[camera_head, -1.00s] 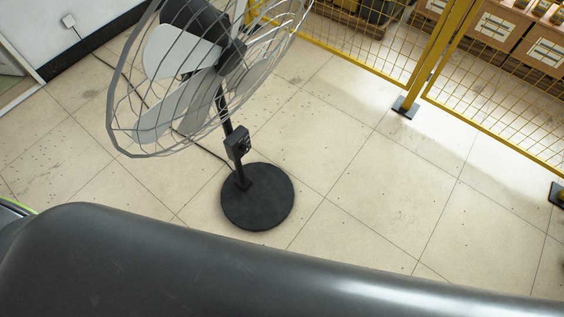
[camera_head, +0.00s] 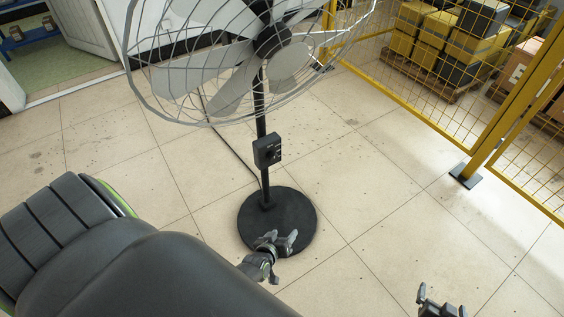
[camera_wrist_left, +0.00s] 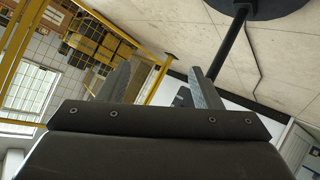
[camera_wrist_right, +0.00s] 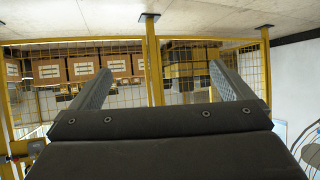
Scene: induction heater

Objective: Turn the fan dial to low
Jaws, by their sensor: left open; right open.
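The fan (camera_head: 262,60) stands on a round black base (camera_head: 290,205) in the head view. Its control box with the dial (camera_head: 267,150) sits on the pole, above the base; the dial setting is too small to read. My left gripper (camera_head: 278,241) is open and empty, in front of the base and below the control box in the picture. In the left wrist view, the left fingers (camera_wrist_left: 166,88) are apart, with the fan's pole (camera_wrist_left: 228,45) beyond them. My right gripper (camera_head: 440,300) is open and empty at the bottom right, well apart from the fan.
A yellow mesh fence (camera_head: 420,95) runs along the right, with a post foot (camera_head: 466,176) on the floor. Yellow and black boxes (camera_head: 440,40) stand behind it. A cable runs behind the pole. The tiled floor (camera_head: 390,200) between fan and fence is clear.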

